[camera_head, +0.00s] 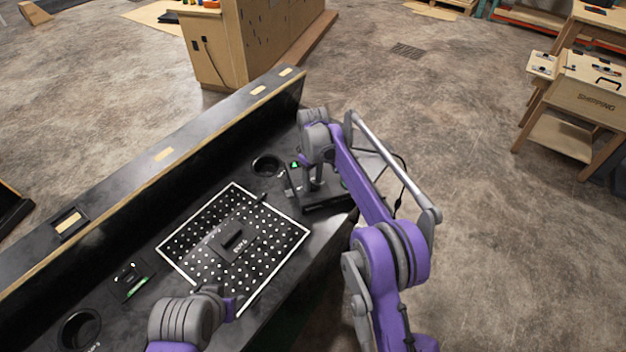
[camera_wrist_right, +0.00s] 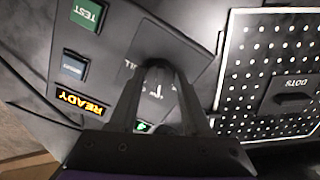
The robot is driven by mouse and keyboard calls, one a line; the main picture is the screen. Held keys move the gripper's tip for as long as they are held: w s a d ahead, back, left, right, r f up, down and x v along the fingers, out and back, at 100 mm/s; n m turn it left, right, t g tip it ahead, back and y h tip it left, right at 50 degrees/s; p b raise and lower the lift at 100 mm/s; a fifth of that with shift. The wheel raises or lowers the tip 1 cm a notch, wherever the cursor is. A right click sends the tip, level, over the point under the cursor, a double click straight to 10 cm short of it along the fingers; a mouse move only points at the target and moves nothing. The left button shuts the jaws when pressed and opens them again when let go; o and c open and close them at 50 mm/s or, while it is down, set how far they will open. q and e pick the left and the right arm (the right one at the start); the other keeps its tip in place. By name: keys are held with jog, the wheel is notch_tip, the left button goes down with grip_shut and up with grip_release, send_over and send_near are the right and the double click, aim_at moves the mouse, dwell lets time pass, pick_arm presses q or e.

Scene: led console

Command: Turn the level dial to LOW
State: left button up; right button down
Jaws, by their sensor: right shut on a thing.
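A dark dial (camera_wrist_right: 155,50) sits on the console panel in the right wrist view, mostly hidden by the fingertips. My right gripper (camera_wrist_right: 156,72) is shut on it, its two fingers meeting over the dial from the near side. In the head view my right gripper (camera_head: 317,186) is over the far right end of the black console (camera_head: 190,145), and the arm hides most of the panel there. The marks round the dial are too blurred and covered to read its setting. My left gripper (camera_head: 234,303) is low over the console's near side; its jaws cannot be made out.
Beside the dial are a green TEST button (camera_wrist_right: 86,14), a blue button (camera_wrist_right: 74,67) and a lit READY sign (camera_wrist_right: 80,99). A white-dotted pad (camera_head: 184,245) with a dark raised block (camera_head: 236,244) lies between my arms. A round recess (camera_head: 266,165) is near my right gripper.

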aim_at(313, 182)
jog(key=shift+c, duration=1.8)
grip_release()
jog(key=shift+r, duration=0.15)
notch_tip(313, 182, up, 11)
jog(key=p, duration=0.1)
jog(key=shift+f, duration=0.2)
